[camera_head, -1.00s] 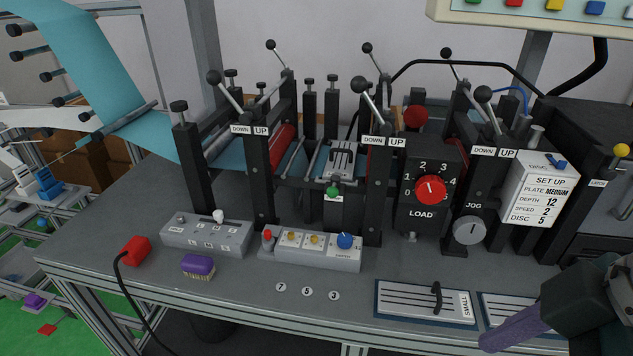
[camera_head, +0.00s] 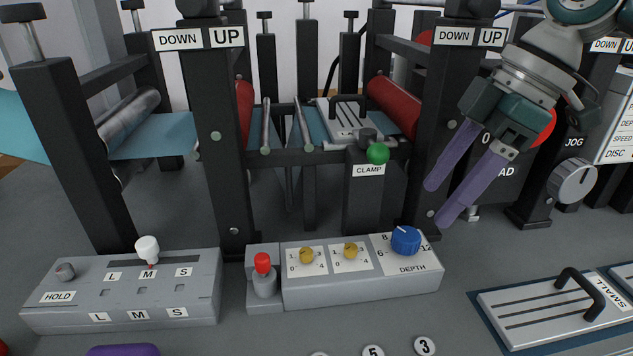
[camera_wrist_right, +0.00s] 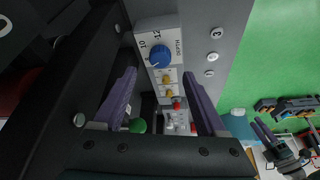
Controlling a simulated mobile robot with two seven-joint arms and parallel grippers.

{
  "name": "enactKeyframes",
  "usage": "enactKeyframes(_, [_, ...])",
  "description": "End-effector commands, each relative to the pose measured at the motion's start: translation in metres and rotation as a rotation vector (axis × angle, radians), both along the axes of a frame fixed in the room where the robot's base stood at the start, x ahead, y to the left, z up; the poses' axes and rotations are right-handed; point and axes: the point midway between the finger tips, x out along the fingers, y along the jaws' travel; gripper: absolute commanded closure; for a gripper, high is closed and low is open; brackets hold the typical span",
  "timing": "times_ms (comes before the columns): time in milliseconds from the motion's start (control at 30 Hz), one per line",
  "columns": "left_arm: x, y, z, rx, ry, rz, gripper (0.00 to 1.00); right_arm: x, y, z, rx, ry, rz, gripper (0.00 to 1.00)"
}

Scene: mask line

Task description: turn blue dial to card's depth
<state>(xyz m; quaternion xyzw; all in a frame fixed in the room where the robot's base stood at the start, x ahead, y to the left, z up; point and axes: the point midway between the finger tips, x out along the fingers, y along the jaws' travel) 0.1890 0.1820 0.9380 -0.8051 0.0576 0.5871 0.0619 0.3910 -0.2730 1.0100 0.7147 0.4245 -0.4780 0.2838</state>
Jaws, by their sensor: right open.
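The blue dial (camera_head: 406,240) sits on the DEPTH panel at the right end of a grey control box (camera_head: 362,289). The labels 6, 8 and 12 show around it; in the right wrist view the dial (camera_wrist_right: 159,54) has 10 and 12 beside it. I cannot read its pointer surely. My right gripper (camera_head: 440,203) is open and empty, above and right of the dial, not touching it. The set-up card (camera_head: 616,125) is cut off at the right edge and its depth value is out of view. My left gripper (camera_wrist_right: 270,135) appears only in the wrist view, small and dark.
Two yellow dials (camera_head: 328,254) and a red-topped switch (camera_head: 263,272) stand left of the blue dial. A black post (camera_head: 447,110) rises behind my right gripper. A green-knobbed clamp (camera_head: 378,153) stands behind the box. A handled plate (camera_head: 560,307) lies at right.

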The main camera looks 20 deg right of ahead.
Motion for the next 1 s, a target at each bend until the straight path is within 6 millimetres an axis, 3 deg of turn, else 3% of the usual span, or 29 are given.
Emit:
enactKeyframes(100, [0.000, -0.001, -0.002, -0.005, 0.002, 0.003, 0.50, 0.004, 0.010, -0.024, 0.002, 0.003, 0.002, 0.26])
enactKeyframes(300, [0.000, -0.002, -0.005, -0.006, 0.001, 0.003, 0.50, 0.010, 0.020, -0.053, 0.002, 0.002, 0.000, 0.26])
enactKeyframes(700, [0.000, 0.000, -0.006, -0.001, 0.000, 0.001, 0.50, 0.012, 0.023, -0.063, 0.000, 0.001, 0.000, 0.26])
enactKeyframes(1000, [0.000, 0.002, -0.006, 0.006, -0.001, -0.003, 0.50, 0.012, 0.023, -0.063, 0.000, 0.001, 0.000, 0.57])
